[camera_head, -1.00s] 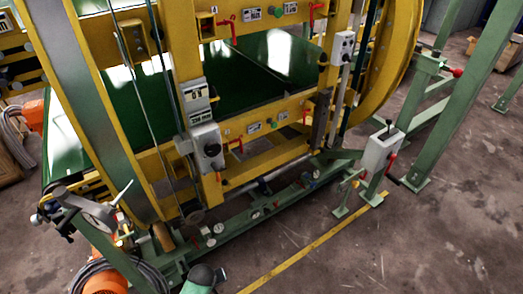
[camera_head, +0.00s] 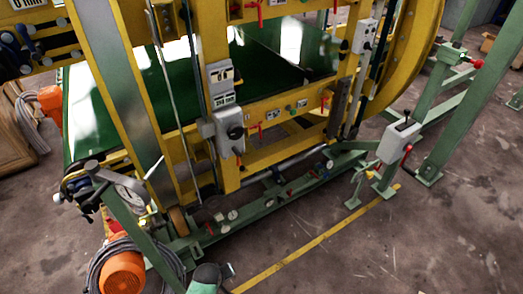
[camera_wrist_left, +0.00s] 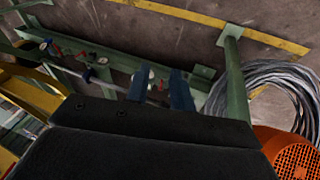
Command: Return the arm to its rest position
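My left gripper (camera_wrist_left: 158,92) shows in the left wrist view as two dark blue fingers beyond a large dark body. The fingers are apart, with no object held between them. Behind the fingers are the small knobs and gauges of a green rail, seemingly some distance away. I cannot make out my arms or grippers in the head view. My right gripper shows in neither view.
The yellow ring machine (camera_head: 270,160) fills the head view's middle, with a green rail (camera_head: 262,207) along its foot. An orange motor (camera_head: 123,272) and coiled cable lie at lower left. A grey control box (camera_head: 398,140) stands right. Concrete floor is open at lower right.

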